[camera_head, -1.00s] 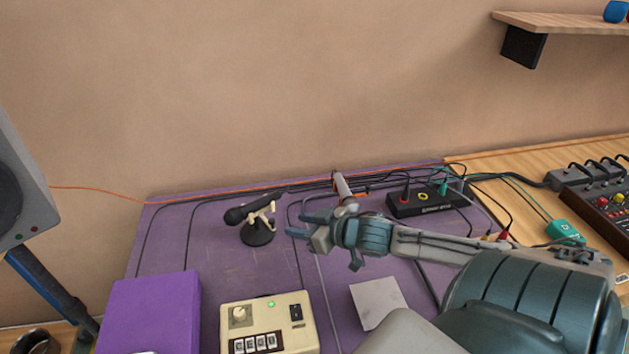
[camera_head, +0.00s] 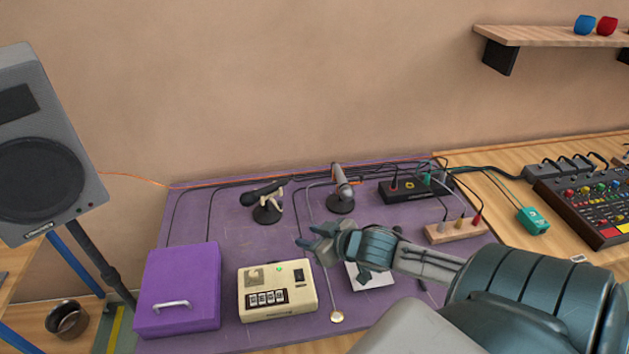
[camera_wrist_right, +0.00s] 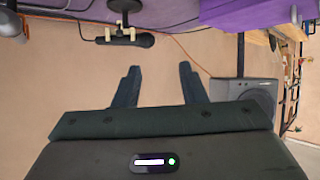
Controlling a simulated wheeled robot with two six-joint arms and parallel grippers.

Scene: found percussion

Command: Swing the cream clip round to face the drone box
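The cream clip (camera_head: 278,198) sits on a small round black stand at the back left of the purple mat and holds a black microphone (camera_head: 258,193) lying nearly level. The clip (camera_wrist_right: 116,34) also shows inverted at the top of the right wrist view. My right gripper (camera_head: 312,238) is open and empty, in front and to the right of the clip, apart from it. Its two spread fingers show in the right wrist view. No label tells me which box is the drone box; a cream box (camera_head: 250,306) with a knob and green light stands in front of the clip. My left gripper is not in view.
A second microphone (camera_head: 342,182) stands right of the clip. A purple box (camera_head: 180,285) is at front left, a black cabled box (camera_head: 415,192) at back right, and a wooden jack block (camera_head: 445,232) before it. A speaker (camera_head: 45,150) stands left. Mat around the clip's stand is mostly clear.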

